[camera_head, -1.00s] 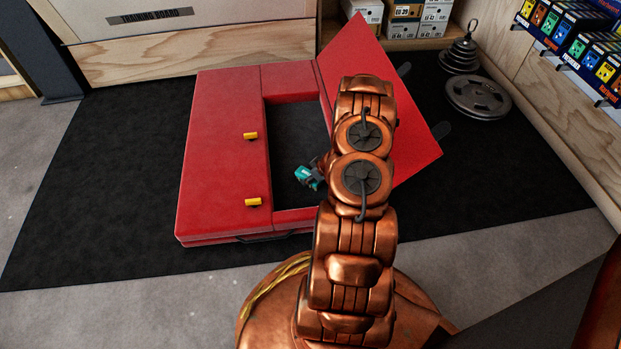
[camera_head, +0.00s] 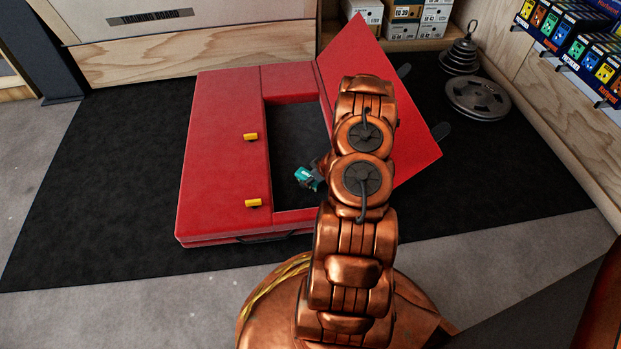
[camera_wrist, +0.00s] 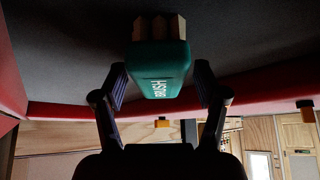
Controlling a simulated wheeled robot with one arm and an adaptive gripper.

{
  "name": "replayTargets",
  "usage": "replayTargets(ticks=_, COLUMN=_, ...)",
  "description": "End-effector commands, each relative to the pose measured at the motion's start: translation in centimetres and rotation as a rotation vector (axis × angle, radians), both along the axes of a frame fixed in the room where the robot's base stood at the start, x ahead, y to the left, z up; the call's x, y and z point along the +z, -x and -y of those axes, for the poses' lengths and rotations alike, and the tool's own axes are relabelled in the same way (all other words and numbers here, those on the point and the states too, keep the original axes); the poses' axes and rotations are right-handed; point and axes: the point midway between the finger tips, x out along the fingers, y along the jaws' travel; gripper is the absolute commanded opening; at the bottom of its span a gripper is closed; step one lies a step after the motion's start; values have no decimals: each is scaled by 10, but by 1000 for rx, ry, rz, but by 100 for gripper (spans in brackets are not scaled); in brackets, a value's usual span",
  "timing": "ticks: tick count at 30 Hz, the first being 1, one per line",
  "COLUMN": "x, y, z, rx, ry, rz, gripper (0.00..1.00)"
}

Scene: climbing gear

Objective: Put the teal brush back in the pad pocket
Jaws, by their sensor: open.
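The teal brush (camera_head: 308,177) shows in the head view over the dark pocket (camera_head: 292,135) of the red pad (camera_head: 222,160), just left of my arm. In the wrist view the brush (camera_wrist: 160,72) has lettering on its teal body and tan blocks at its upper end, by the dark grey surface. My gripper (camera_wrist: 161,88) is open, with one dark finger on each side of the brush and visible gaps between. I cannot tell whether the brush rests on the pocket's floor. My arm hides the gripper in the head view.
The raised red flap (camera_head: 345,75) of the pad stands to the right, behind my arm. Two yellow tabs (camera_head: 251,137) sit on the pad's left panel. Weight plates (camera_head: 478,98) and boxes (camera_head: 405,12) are at the back right. The black mat (camera_head: 110,150) is clear at left.

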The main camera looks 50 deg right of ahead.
Motion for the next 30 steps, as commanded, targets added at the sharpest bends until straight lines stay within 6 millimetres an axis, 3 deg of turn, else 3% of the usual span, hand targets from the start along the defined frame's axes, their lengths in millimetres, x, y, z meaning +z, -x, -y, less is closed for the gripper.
replayTargets(ticks=9, x=58, y=33, z=6, rx=-4, ry=1, rz=0, gripper=72)
replayTargets(ticks=18, x=93, y=57, z=9, rx=-3, ry=1, rz=0, gripper=72)
replayTargets(ticks=26, x=108, y=58, z=13, rx=-6, ry=26, rz=-18, gripper=72)
replayTargets(ticks=30, x=135, y=46, z=22, rx=-25, ry=102, rz=-70, gripper=72)
